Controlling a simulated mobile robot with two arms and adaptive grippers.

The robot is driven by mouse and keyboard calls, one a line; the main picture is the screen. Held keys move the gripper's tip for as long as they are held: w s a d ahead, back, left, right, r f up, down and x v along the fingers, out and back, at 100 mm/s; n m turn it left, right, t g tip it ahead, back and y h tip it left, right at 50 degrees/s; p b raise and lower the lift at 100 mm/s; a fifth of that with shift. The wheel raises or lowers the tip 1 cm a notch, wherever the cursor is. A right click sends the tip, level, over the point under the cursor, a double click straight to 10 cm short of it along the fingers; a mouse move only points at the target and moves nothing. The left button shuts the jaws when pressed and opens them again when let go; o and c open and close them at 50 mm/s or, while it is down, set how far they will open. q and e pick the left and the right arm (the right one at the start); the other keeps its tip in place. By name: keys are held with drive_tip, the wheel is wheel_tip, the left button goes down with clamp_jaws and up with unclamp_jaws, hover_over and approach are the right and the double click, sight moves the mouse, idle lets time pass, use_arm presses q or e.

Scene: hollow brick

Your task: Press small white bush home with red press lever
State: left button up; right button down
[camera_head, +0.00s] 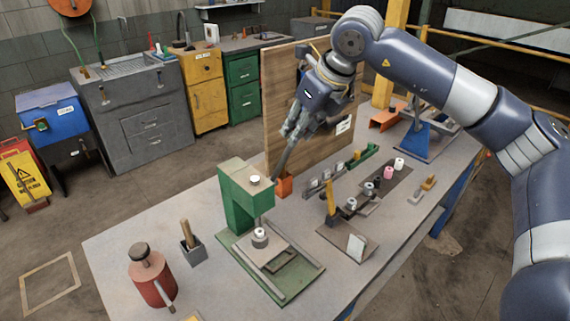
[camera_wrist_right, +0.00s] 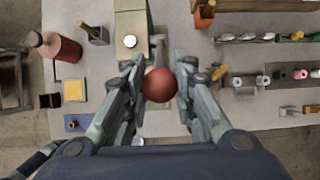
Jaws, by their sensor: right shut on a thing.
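The green press (camera_head: 246,200) stands on the table on a green base plate. Below its head, a small white bush (camera_head: 260,233) sits upright on a grey round piece. Whether the bush is seated cannot be told. My right gripper (camera_head: 287,137) is above and behind the press. In the right wrist view the red ball knob of the press lever (camera_wrist_right: 160,85) is between its two fingers, and the gripper is shut on it. In the head view the knob is hidden by the gripper. My left gripper is out of view.
A red can (camera_head: 151,281) and a grey box with a wooden handle (camera_head: 193,246) stand left of the press. An orange bin (camera_head: 285,186) is behind it. A wooden board (camera_head: 281,95) stands upright close to my right gripper. Fixtures with several small bushes fill the right side.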

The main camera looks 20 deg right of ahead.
drive_tip(key=shift+f, duration=0.1)
idle(0.4)
drive_tip(key=shift+s+d+f+b, duration=0.1)
drive_tip(key=shift+s+f+b, duration=0.2)
drive_tip(key=shift+b, duration=0.15)
drive_tip(key=shift+s+d+f+b, duration=0.25)
drive_tip(key=shift+s+f+b, duration=0.15)
drive_tip(key=shift+s+b, duration=0.25)
drive_tip(key=shift+s+d+f+b, duration=0.2)
drive_tip(key=shift+s+f+b, duration=0.25)
drive_tip(key=shift+s+b, duration=0.2)
drive_tip(key=shift+s+d+f+b, duration=0.25)
drive_tip(key=shift+s+f+b, duration=0.15)
drive_tip(key=shift+s+b, duration=0.25)
drive_tip(key=shift+s+d+f+b, duration=0.2)
drive_tip(key=shift+s+f+b, duration=0.45)
drive_tip(key=shift+b, duration=0.15)
drive_tip(key=shift+s+d+f+b, duration=0.2)
drive_tip(key=shift+s+f+b, duration=0.35)
drive_tip(key=shift+f+b, duration=0.25)
drive_tip(key=shift+s+d+f+b, duration=0.2)
drive_tip(key=shift+s+f+b, duration=0.4)
drive_tip(key=shift+b, duration=0.25)
